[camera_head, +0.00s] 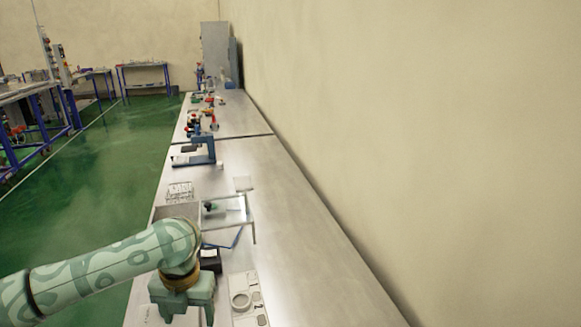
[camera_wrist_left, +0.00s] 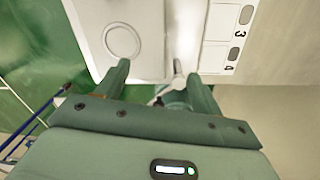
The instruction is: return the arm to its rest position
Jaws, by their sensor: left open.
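My left arm comes in from the left in the head view, and its green gripper (camera_head: 187,314) points down over the near left part of the bench. In the left wrist view the two fingers of this gripper (camera_wrist_left: 157,74) stand apart with nothing clearly held between them. Beyond them lies a pale panel (camera_wrist_left: 148,14) with a round ring and cells marked 3 and 4. This panel (camera_head: 246,282) also shows in the head view, just right of the gripper. My right gripper is in neither view.
The long metal bench (camera_head: 310,260) runs along the beige wall (camera_head: 420,130); its right side is clear. A clear-topped stand (camera_head: 226,209) and a small black box (camera_head: 210,261) are close to my left arm. A blue device (camera_head: 200,150) stands farther back.

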